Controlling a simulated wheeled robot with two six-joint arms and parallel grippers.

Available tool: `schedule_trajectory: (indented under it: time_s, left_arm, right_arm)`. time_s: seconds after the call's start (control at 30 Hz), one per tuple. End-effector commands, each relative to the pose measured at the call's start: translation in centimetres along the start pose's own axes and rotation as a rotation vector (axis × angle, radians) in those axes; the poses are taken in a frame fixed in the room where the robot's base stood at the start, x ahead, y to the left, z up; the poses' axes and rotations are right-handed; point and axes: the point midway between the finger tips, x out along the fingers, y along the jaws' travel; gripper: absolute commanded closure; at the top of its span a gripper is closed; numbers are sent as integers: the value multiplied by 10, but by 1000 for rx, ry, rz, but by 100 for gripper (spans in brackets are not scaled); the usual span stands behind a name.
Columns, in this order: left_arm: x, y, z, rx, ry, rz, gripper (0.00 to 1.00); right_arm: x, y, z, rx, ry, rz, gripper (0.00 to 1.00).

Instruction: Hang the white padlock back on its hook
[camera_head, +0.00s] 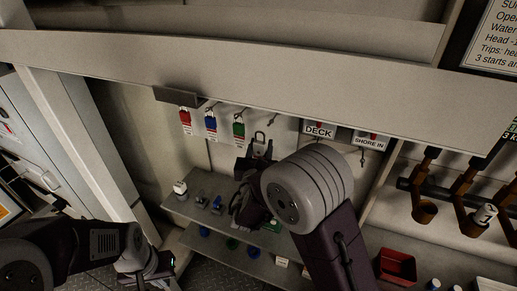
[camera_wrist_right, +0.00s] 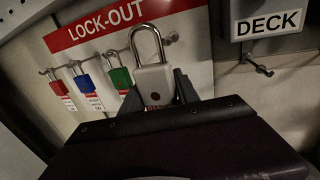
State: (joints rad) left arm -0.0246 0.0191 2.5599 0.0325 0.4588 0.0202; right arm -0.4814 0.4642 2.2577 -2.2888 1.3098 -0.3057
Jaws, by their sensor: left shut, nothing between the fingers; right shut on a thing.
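The white padlock (camera_wrist_right: 154,84) is upright with its closed metal shackle on top, in front of the red-and-white LOCK-OUT board (camera_wrist_right: 125,32). It also shows in the head view (camera_head: 259,146). My right gripper (camera_wrist_right: 158,98) is shut on the padlock's body, with a dark finger on each side. A hook tip (camera_wrist_right: 173,37) shows just right of the shackle's top. I cannot tell whether the shackle touches it. Red (camera_wrist_right: 86,82), blue (camera_wrist_right: 57,83) and green (camera_wrist_right: 120,77) padlocks hang to the left. My left gripper (camera_head: 163,276) is shut and empty, low at the left.
A DECK sign box (camera_wrist_right: 268,25) with an empty hook (camera_wrist_right: 261,69) below is right of the board. A shelf (camera_head: 207,187) with small items stands below the board. A beam (camera_head: 250,85) crosses above. A red bin (camera_head: 397,266) sits at the lower right.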

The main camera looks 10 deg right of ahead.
Motion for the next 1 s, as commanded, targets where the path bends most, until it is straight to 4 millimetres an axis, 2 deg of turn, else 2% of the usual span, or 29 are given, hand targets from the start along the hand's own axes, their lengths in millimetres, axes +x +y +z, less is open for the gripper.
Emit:
schedule_trajectory:
  time_s: [1.0]
  left_arm:
    - [-17,0,-2,0,0,0,100]
  right_arm:
    - [72,-20,-7,0,-2,-1,100]
